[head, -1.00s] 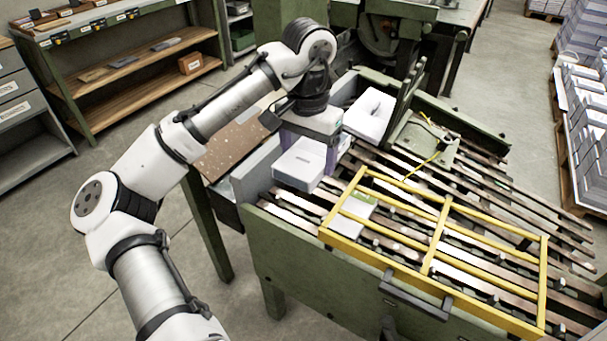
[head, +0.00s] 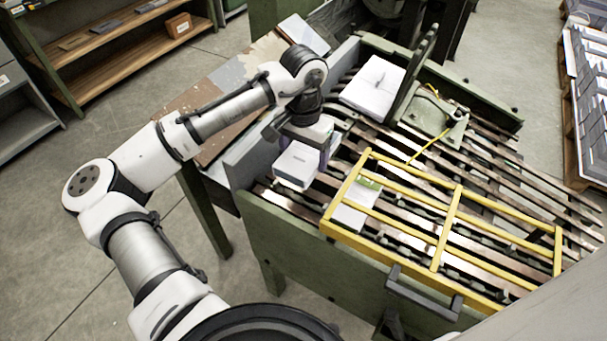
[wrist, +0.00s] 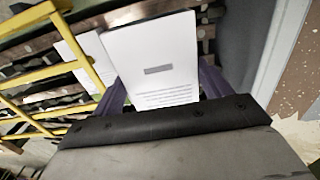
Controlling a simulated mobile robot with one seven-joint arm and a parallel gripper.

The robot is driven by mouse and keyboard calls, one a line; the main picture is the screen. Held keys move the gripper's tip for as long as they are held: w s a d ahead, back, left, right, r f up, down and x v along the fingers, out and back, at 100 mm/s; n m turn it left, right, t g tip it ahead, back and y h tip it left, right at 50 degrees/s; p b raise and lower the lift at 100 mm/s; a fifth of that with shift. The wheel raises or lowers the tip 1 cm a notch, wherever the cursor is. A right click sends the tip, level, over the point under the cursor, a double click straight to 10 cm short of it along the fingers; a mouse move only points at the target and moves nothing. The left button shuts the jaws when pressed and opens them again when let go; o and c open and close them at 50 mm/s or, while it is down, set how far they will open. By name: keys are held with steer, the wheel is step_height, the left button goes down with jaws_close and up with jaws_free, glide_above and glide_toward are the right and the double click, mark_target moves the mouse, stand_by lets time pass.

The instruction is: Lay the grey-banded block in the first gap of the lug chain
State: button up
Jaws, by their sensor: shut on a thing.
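My gripper (head: 306,157) is shut on a white block (head: 296,166) and holds it over the near left end of the lug chain, left of the yellow frame. In the wrist view the block (wrist: 152,62) shows a white face with a short grey band and small print, between my purple fingers. The lug chain (head: 285,203) is a row of dark rails and lugs. I cannot tell whether the block touches the rails. Another white block with a green band (head: 353,209) lies on the chain under the yellow frame (head: 446,228).
A grey wall (head: 243,160) stands close left of the held block. A stack of white sheets (head: 373,86) sits behind my gripper. A green upright plate (head: 413,75) and a thin yellow rod (head: 428,147) stand farther right. A black handle (head: 424,292) juts from the front.

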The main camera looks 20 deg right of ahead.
mark_target(304, 155)
step_height(304, 155, down, 8)
steer(key=shift+f, duration=0.1)
stand_by(0.4)
steer(key=o, duration=1.1)
steer(key=shift+o, duration=0.2)
step_height(304, 155, up, 12)
steer(key=shift+r, duration=0.1)
